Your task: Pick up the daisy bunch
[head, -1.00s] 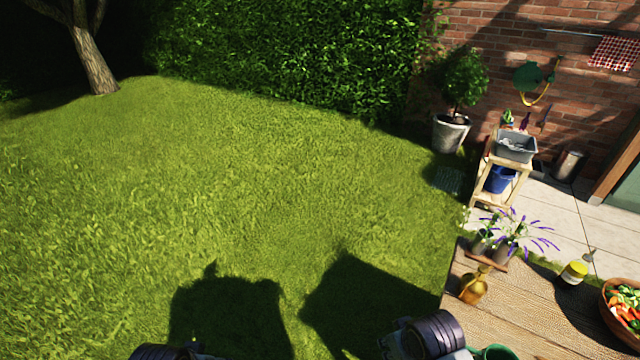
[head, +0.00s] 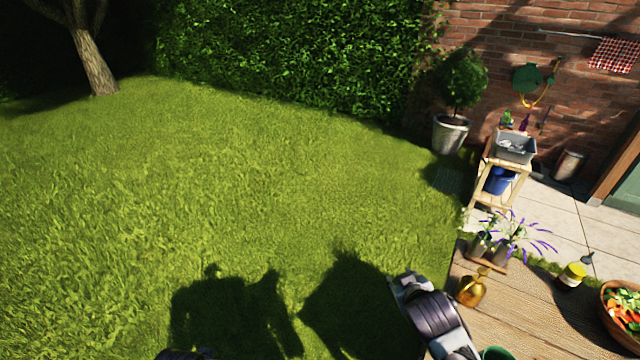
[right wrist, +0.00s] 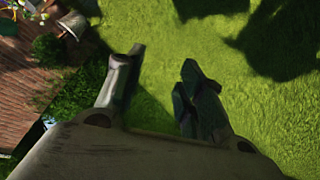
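Small white flowers, perhaps the daisy bunch, show beside purple lavender (head: 530,235) at the left corner of the wooden table in the head view. They stand in grey pots on a small wooden tray; leaves and stems overlap, so the bunch's outline is unclear. My right arm rises at the table's left edge, left of the pots and apart from them. In the right wrist view my right gripper (right wrist: 160,72) is open, with two separated fingers and only grass between them. My left gripper is not in view; only a dark bit of that arm shows at the bottom edge.
A golden watering can (head: 472,290) stands just in front of the flower pots. A yellow-labelled jar (head: 571,276) and a salad bowl (head: 606,318) stand further right. A green object (head: 497,354) shows at the bottom edge. Lawn lies left of the table.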

